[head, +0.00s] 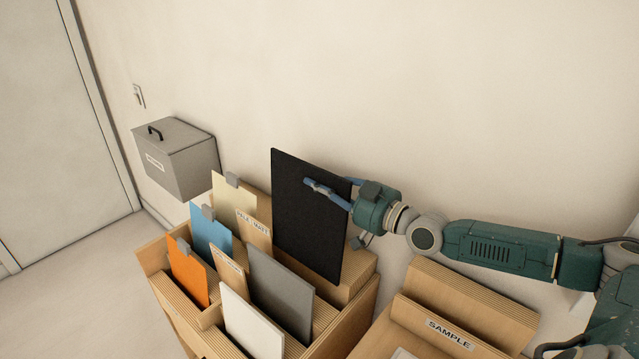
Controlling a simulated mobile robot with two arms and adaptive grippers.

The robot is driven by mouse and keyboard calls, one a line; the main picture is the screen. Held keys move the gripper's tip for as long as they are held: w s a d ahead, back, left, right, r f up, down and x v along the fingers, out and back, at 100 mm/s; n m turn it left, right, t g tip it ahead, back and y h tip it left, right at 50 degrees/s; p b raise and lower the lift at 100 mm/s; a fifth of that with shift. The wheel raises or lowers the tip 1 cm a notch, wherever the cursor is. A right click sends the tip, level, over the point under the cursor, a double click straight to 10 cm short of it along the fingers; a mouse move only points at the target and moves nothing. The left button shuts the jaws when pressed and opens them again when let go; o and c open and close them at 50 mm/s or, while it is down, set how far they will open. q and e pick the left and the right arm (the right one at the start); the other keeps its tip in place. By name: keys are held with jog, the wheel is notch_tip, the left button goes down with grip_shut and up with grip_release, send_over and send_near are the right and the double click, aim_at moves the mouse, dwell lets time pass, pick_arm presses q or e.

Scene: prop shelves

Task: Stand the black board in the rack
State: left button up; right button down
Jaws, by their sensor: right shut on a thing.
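The black board (305,220) is upright and slightly tilted at the back right of the wooden rack (362,297). My right gripper (325,190) is shut on the board's right edge near its upper half, with one blue finger across the front face. The board's lower edge is at the rack's rear slotted block; I cannot tell whether it sits in a slot or just above it. My left gripper is not in view.
The rack also holds a grey board (281,293), a white board (250,325), and orange (188,272), blue (210,236) and cream (236,197) cards. A grey box (178,160) is on the wall. A "SAMPLE" wooden stand (470,300) is at right.

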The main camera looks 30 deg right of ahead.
jog(key=shift+f+b, duration=6)
jog(key=shift+f, duration=2.95)
jog(key=c, duration=1.7)
grip_release()
jog(key=shift+o, duration=0.2)
jog(key=shift+s, duration=0.1)
jog(key=shift+s+d+f, duration=0.15)
jog(key=shift+s+d, duration=0.1)
jog(key=shift+s, duration=0.3)
jog(key=v, duration=0.6)
jog(key=shift+s, duration=0.3)
